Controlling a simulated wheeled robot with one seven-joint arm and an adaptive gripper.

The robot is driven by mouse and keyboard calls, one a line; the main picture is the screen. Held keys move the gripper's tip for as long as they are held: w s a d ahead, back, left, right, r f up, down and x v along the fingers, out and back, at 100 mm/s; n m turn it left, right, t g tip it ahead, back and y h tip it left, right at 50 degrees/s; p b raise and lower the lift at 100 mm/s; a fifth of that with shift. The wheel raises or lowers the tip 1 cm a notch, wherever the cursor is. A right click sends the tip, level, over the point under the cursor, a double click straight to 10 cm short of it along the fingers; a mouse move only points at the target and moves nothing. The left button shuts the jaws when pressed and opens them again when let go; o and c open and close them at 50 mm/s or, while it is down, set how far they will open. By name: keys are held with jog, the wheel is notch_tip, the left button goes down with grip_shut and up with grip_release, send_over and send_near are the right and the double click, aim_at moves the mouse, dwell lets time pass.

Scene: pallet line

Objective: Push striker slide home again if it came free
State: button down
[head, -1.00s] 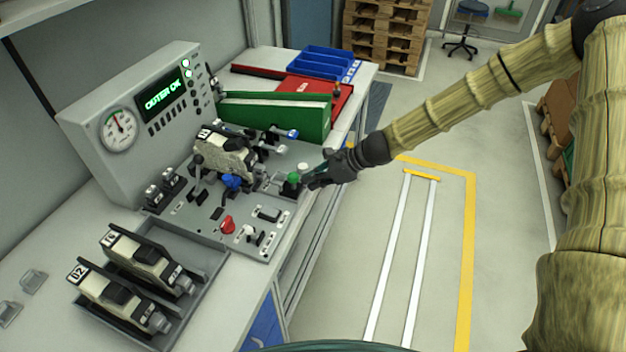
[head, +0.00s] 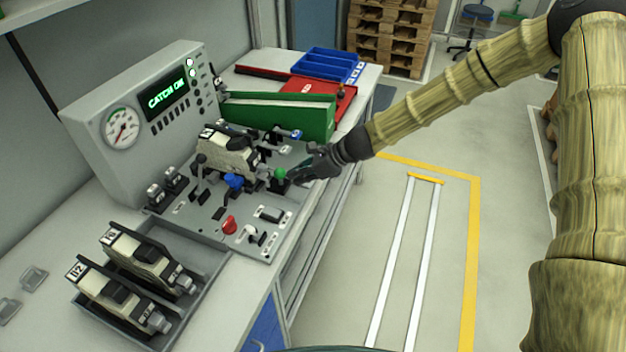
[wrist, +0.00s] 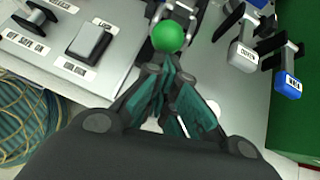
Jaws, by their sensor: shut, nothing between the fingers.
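The green ball knob (head: 280,173), which I take to be the striker slide's, stands at the right side of the lock unit (head: 228,151) clamped on the grey test panel. It also shows at the top middle of the wrist view (wrist: 168,37). My gripper (head: 294,177) is shut and empty, right beside the knob on its right. In the wrist view my fingertips (wrist: 168,68) are together just below the ball; whether they touch it I cannot tell. The slide under the knob is mostly hidden.
The test box display (head: 167,94) appears to read CATCH ON. A red button (head: 229,225) and a blue knob (head: 234,181) sit on the panel. A grey tray (head: 206,277) with two units stands in front.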

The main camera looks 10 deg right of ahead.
jog(key=d, duration=0.1)
jog(key=s+d, duration=0.1)
jog(key=d, duration=0.2)
jog(key=shift+s+f+p, duration=0.25)
jog(key=shift+s+p, duration=0.05)
jog(key=shift+p, duration=0.1)
jog(key=b+v, duration=0.2)
jog(key=v, duration=0.7)
jog(key=shift+d, duration=0.2)
jog(key=shift+s+r, duration=0.1)
jog(key=shift+r, duration=0.1)
jog(key=s+d+f+n+g+h, duration=0.1)
jog(key=s+f+n+g+h, duration=0.45)
jog(key=s+f, duration=1.35)
jog(key=s+f+n+h, duration=0.1)
jog(key=s+f+n, duration=0.2)
jog(key=s+n, duration=0.2)
jog(key=s+f+n+t+h, duration=0.1)
jog(key=s+f+n, duration=0.3)
jog(key=s, duration=0.5)
jog(key=s+f+n+h, duration=0.1)
jog(key=s+f+n, duration=0.3)
jog(key=s+n, duration=0.3)
jog(key=shift+s+d+n+t, duration=0.2)
jog(key=shift+d+n+t, duration=0.1)
jog(key=shift+n+t, duration=0.05)
